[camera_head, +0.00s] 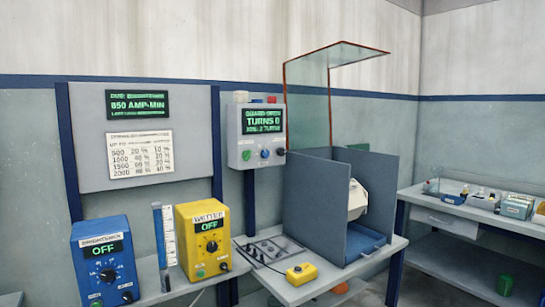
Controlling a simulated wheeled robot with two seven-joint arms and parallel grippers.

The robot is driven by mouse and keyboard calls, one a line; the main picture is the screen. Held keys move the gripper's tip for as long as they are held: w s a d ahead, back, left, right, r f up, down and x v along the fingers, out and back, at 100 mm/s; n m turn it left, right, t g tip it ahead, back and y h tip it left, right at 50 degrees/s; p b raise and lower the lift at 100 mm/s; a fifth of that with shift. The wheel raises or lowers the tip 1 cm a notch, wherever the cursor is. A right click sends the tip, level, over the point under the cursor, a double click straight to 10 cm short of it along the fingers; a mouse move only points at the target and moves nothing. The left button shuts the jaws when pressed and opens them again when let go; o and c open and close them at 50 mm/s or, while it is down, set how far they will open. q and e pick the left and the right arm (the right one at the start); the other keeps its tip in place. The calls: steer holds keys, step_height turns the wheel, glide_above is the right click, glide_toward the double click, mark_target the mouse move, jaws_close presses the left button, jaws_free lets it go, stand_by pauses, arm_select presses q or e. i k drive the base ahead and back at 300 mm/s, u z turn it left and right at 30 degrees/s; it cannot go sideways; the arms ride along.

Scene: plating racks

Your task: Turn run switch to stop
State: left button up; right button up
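I see no readable label for a run switch. A grey control box (257,137) on a post has a green display reading "GUARD OPEN, TURNS 0". Below the display are a green button (246,155), a blue knob (264,153) and a dark knob (280,151). A blue brightener box (88,244) and a yellow wetter box (185,219) stand at the left. Both displays read OFF, and each box has a dial, a green button and a dark knob low on its front. Knob positions are too small to tell. Neither gripper is in view.
A clear guard with a red edge (307,95) stands raised above a grey enclosure (314,207) holding a tilted white drum (357,199). A yellow button box (301,274) lies on the bench front. A graduated tube (160,240) stands between the dosing boxes. A side bench holds small containers.

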mark_target(246, 154)
steer(key=z, duration=0.45)
steer(key=i, duration=1.75)
steer(key=u, duration=0.5)
